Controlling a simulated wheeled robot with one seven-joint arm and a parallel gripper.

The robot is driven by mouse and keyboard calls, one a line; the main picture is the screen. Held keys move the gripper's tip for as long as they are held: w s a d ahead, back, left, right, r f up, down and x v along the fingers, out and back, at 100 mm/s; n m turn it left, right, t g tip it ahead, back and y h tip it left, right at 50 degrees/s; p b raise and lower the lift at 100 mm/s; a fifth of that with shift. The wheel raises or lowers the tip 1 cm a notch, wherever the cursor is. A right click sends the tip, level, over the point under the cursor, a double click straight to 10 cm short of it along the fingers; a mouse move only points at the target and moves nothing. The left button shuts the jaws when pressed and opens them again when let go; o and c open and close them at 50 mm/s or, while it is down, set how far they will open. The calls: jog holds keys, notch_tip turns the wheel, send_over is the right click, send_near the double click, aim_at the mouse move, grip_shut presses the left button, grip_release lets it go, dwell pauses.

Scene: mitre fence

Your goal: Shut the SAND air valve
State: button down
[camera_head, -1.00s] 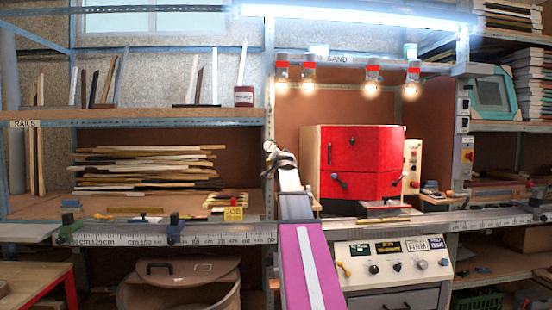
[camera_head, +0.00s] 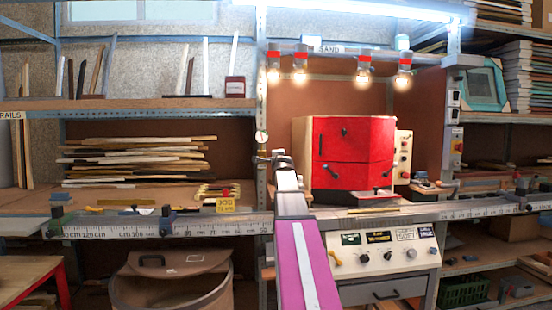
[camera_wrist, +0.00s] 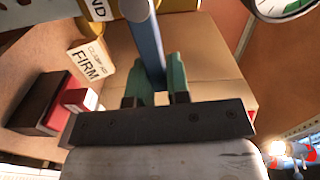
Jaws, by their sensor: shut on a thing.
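In the wrist view a blue-grey bar with a rounded end, which looks like the valve's lever (camera_wrist: 148,45), runs between the green fingertips of my gripper (camera_wrist: 154,88). The fingers are shut on it. A tag ending in "ND" (camera_wrist: 97,9) hangs at the top edge beside a yellow part. In the head view my gripper (camera_head: 282,160) is at the shelf post, just right of and below a small round gauge (camera_head: 261,137). My wrist hides the valve there. The gauge (camera_wrist: 285,6) is cut off at top right in the wrist view.
A card reading "FIRM" (camera_wrist: 88,61) is close to the left of my fingers. A red cabinet (camera_head: 352,155) stands right of my arm, under lit lamps (camera_head: 299,70). A ruled fence rail (camera_head: 180,228) crosses in front. Stacked boards (camera_head: 135,160) lie at left.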

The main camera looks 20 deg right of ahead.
jog(key=shift+s+f+m, duration=0.1)
jog(key=shift+f+m, duration=0.2)
jog(key=shift+m, duration=0.1)
jog(key=shift+f, duration=0.1)
jog(key=c, duration=1.1)
grip_release()
jog(key=v, duration=1)
jog(key=shift+s+a, duration=0.1)
jog(key=shift+s, duration=0.3)
